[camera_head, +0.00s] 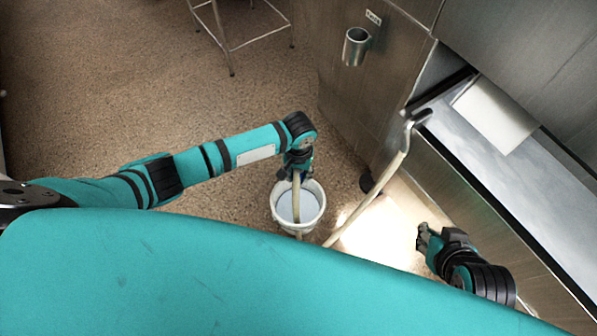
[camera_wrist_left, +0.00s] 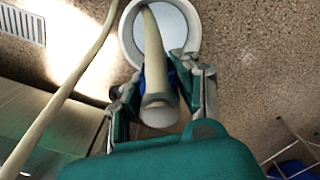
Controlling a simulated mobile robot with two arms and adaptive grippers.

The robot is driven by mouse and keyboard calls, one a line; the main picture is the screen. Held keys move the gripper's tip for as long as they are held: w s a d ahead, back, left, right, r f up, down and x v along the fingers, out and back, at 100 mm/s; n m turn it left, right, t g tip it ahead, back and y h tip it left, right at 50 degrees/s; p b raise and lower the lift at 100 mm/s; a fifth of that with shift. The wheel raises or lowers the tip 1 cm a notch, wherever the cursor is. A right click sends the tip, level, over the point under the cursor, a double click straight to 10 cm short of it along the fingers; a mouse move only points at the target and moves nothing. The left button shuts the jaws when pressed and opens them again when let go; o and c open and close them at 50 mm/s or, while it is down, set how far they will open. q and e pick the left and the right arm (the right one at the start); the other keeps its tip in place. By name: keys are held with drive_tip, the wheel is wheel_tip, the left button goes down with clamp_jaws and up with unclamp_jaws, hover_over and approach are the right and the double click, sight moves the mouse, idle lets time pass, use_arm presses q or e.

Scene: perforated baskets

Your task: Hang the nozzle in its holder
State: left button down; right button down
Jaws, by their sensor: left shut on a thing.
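The nozzle (camera_wrist_left: 160,108) is the pale beige hose end with a rounded grey tip. It sits between the fingers of my left gripper (camera_wrist_left: 165,92), which is shut on it. In the head view my left gripper (camera_head: 297,172) is over a white bucket (camera_head: 276,214), and the hose (camera_head: 297,205) runs down from it across the bucket. The holder looks to be a metal cup (camera_head: 355,50) on the steel wall under a small label, away from the nozzle. My right gripper (camera_head: 424,238) is at the lower right, apart from the hose; its finger gap is unclear.
A hose (camera_head: 372,190) hangs from a metal tap fitting (camera_head: 418,118) at the counter edge, right of the bucket. A steel counter (camera_head: 500,165) with a paper-like white sheet (camera_head: 494,114) is on the right. A wire rack (camera_head: 260,38) stands at the top. Open floor lies left.

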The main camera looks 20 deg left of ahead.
use_arm(q)
drive_tip(key=shift+r+p, duration=0.65)
drive_tip(key=shift+p, duration=0.05)
use_arm(e)
drive_tip(key=s+d+f+g, duration=0.1)
drive_tip(key=s+g, duration=0.2)
drive_tip(key=s, duration=0.3)
drive_tip(key=shift+d+h, duration=0.4)
drive_tip(key=shift+f, duration=0.1)
